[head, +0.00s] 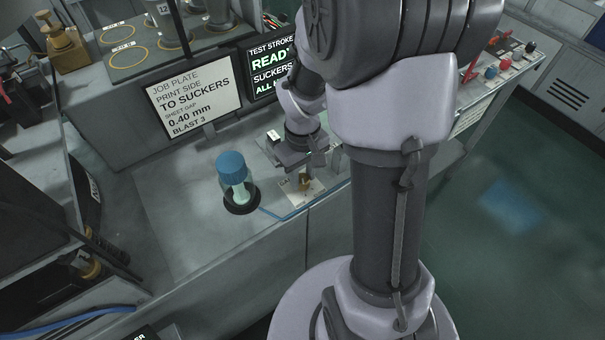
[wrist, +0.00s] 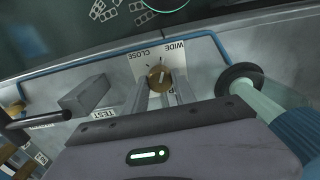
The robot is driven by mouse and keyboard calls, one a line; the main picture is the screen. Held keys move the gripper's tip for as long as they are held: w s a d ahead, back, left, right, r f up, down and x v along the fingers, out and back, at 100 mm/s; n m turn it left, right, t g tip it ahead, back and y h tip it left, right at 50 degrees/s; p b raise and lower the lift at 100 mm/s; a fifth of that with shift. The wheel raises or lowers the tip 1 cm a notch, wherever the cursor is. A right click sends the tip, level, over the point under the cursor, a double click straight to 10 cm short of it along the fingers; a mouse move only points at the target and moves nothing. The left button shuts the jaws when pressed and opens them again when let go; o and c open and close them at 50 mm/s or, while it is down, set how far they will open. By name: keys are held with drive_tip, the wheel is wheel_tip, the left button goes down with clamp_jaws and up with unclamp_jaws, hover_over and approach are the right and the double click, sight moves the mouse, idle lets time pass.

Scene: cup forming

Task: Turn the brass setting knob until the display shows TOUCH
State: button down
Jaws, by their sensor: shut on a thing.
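The brass setting knob (wrist: 158,76) sits on a white dial plate with CLOSE at its left, WIDE at its right and a partly covered word below. My gripper (wrist: 160,92) is shut on the knob, a finger on each side, and the knob's pale mark points up and slightly right. In the head view the knob (head: 305,183) shows small below my gripper (head: 303,171). The display (head: 262,62) shows TEST STROKE, READY and SUCKERS in the part I see; my arm hides its right side. No TOUCH is readable on it.
A blue-capped jar (head: 232,170) on a black ring stands left of the knob. A job plate sign (head: 195,98) stands behind. A blue hose (wrist: 75,63) runs past the dial. A grey block (wrist: 87,95) and a TEST label (wrist: 101,113) lie beside it.

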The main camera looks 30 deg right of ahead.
sight(302, 178)
drive_tip(key=m+b, duration=0.1)
drive_tip(key=m, duration=0.2)
drive_tip(key=shift+m, duration=0.3)
drive_tip(key=shift+m+b, duration=0.45)
drive_tip(key=shift+m, duration=1.55)
drive_tip(key=c, duration=1)
unclamp_jaws()
wheel_tip(302, 178, up, 17)
drive_tip(key=p, duration=0.6)
drive_tip(key=shift+r, duration=0.2)
